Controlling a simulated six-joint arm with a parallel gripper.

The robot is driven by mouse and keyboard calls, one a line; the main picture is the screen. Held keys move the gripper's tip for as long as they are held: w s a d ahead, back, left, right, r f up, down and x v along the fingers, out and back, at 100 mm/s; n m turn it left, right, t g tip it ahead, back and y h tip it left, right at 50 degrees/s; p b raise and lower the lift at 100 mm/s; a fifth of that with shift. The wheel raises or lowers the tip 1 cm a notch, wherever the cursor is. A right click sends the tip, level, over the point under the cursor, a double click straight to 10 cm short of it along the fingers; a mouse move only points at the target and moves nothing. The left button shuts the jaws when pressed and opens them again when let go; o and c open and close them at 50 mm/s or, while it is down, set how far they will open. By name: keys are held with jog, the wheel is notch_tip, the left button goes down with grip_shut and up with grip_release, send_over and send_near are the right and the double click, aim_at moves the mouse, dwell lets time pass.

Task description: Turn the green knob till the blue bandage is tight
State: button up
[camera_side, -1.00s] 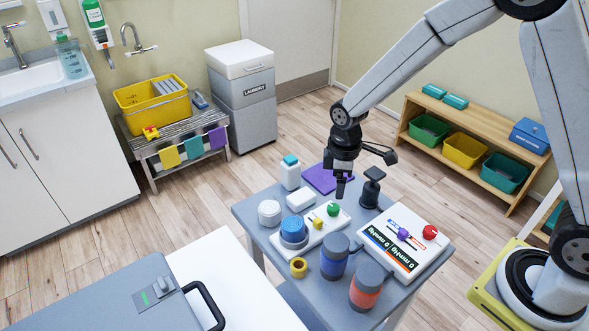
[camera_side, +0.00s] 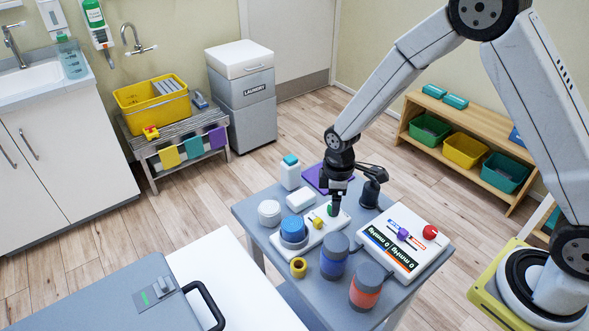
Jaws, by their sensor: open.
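The green knob (camera_side: 331,210) stands on a white board (camera_side: 318,236) on the grey cart, partly hidden by my gripper. My gripper (camera_side: 333,203) points down at the knob, its jaws open, with the fingertips close around or just above it; I cannot tell whether they touch it. A dark cylinder with a blue band (camera_side: 333,264) stands at the cart's front, and a similar one with an orange-red band (camera_side: 366,293) is to its right. A round blue roll (camera_side: 293,229) sits on the board's left end. I cannot tell which blue item is the bandage.
A small yellow knob (camera_side: 316,221) is on the board beside the green one. A white panel (camera_side: 408,262) with gauge displays, a purple knob and a red knob (camera_side: 430,232) lies to the right. A yellow roll (camera_side: 298,267) lies in front.

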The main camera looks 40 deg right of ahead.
jog(key=shift+f, duration=1.25)
jog(key=shift+c, duration=0.2)
grip_shut()
